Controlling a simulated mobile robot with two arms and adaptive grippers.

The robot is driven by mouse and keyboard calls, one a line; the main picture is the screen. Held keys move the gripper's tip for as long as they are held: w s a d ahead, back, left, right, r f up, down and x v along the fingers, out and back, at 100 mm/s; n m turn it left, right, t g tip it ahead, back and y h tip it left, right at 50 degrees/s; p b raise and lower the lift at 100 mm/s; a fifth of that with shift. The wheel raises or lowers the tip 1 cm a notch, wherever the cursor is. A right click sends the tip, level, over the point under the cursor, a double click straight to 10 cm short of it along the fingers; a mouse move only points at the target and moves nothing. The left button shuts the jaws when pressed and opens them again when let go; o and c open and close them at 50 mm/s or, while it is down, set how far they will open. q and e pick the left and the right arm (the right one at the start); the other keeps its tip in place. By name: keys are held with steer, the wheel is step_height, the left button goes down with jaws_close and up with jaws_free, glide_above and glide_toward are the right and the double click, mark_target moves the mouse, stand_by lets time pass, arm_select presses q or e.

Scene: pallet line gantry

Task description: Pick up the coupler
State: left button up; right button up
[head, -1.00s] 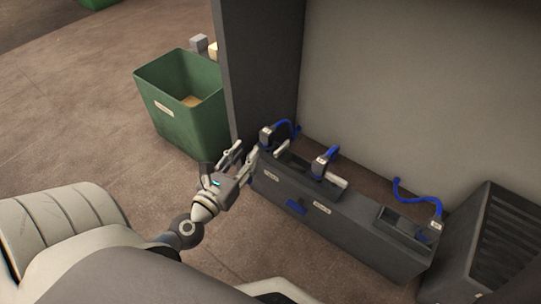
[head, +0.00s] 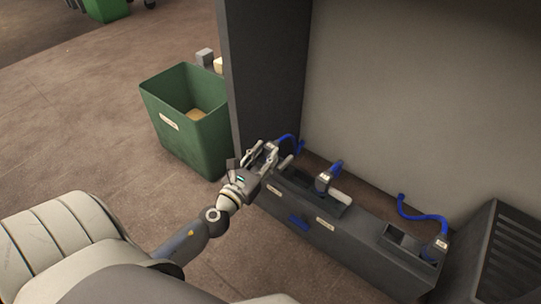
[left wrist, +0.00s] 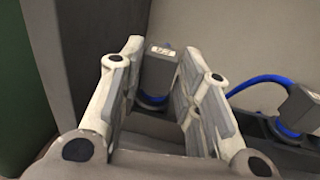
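Three dark couplers with pale labels and blue hoses show along the grey bench (head: 345,242) in the head view. The left one is largely hidden by my left gripper (head: 269,157); the middle coupler (head: 323,182) and right coupler (head: 435,250) stand clear. In the left wrist view, a coupler (left wrist: 159,72) with a blue band at its lower end stands upright between the fingers of my left gripper (left wrist: 163,58). The fingers are apart on either side of it, with narrow gaps showing. My right gripper is in neither view.
A green bin (head: 190,125) stands on the floor to the left of a dark upright panel (head: 265,80). A slatted dark box (head: 490,260) is at the right end of the bench. Blue hoses run behind the couplers. The floor in front of the bench looks clear.

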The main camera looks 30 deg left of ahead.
mark_target(268, 151)
arm_select(q)
steer(key=shift+w+a, duration=0.1)
steer(key=shift+w, duration=1.6)
steer(key=shift+r, duration=0.1)
jaws_close()
steer(key=shift+r, duration=0.15)
